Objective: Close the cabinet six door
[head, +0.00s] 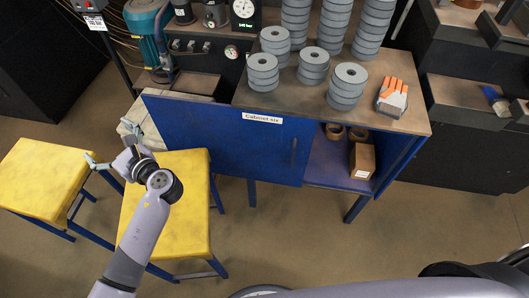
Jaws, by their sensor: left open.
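The cabinet's brown top (392,122) stands on blue legs at the centre right. Its blue door (215,135) carries a "Cabinet six" label (262,118) and a handle (293,152) near its right edge. The door covers the left part of the front and reaches left past the cabinet's side. The right part of the front is uncovered, showing the blue interior (325,165) with brown rolls (334,131) and a cardboard box (362,160). My left gripper (108,140) is open and empty, left of the door and apart from it. My right gripper is not in view.
Two yellow stools (45,180) (180,222) stand at the left, the nearer one under my left arm. Stacked grey discs (347,85) and an orange-grey item (393,97) sit on the cabinet top. Dark machinery (465,100) stands at the right. Floor before the cabinet (290,235) is clear.

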